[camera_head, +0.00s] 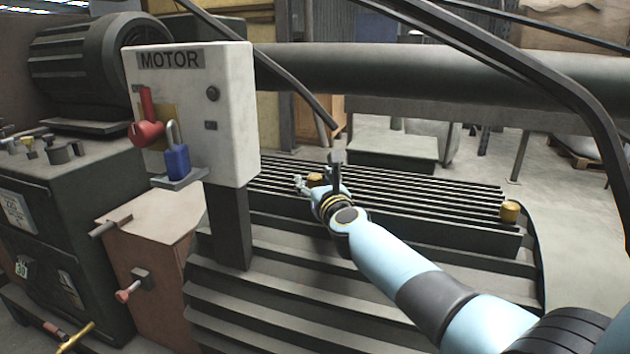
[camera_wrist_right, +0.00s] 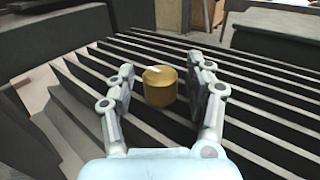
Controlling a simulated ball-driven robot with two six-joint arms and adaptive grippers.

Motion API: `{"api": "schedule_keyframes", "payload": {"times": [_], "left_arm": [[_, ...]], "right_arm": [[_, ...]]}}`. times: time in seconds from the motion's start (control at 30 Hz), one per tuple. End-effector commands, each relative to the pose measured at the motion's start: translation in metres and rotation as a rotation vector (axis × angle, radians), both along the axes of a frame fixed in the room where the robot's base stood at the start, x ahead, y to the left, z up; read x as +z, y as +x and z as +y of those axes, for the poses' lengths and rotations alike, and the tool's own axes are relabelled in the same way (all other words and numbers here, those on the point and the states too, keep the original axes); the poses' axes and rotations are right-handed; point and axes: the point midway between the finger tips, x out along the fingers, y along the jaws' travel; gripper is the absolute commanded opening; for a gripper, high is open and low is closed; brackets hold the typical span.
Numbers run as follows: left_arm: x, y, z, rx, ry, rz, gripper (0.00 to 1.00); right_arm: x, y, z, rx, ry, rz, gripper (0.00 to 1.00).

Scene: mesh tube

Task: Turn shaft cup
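A small brass-coloured cup (camera_head: 315,180) sits on the dark slatted bed, partly hidden by my right gripper (camera_head: 319,171) in the head view. In the right wrist view the cup (camera_wrist_right: 159,88) stands upright between the two fingers of the gripper (camera_wrist_right: 161,68), with a pale mark on its top. The fingers are spread, and a gap shows on each side of the cup. A second, similar brass cup (camera_head: 510,212) stands at the right end of the slatted bed, clear of the gripper. My left gripper is not in view.
A white MOTOR box (camera_head: 225,110) with a red handle (camera_head: 147,131) and blue padlock (camera_head: 177,160) stands on a post left of my arm. A long dark tube (camera_head: 400,75) and slanting dark bars cross above. Open floor (camera_head: 580,240) lies to the right.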

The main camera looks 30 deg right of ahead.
Motion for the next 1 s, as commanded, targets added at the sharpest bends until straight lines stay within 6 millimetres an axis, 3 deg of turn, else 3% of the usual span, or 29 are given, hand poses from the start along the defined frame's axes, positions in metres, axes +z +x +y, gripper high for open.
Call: {"api": "schedule_keyframes", "payload": {"times": [0.37,0.47,0.8,1.0], "left_arm": [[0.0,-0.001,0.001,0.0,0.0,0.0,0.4],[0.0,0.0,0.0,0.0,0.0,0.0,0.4],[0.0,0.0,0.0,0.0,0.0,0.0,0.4],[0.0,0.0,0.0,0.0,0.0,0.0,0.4]], "right_arm": [[0.002,-0.007,0.001,-0.001,0.0,-0.004,0.55],[0.001,-0.02,0.004,-0.001,0.0,-0.004,0.55],[0.001,-0.093,0.019,0.0,0.001,-0.001,0.55],[0.001,-0.114,0.024,0.0,-0.001,-0.001,0.55]]}}
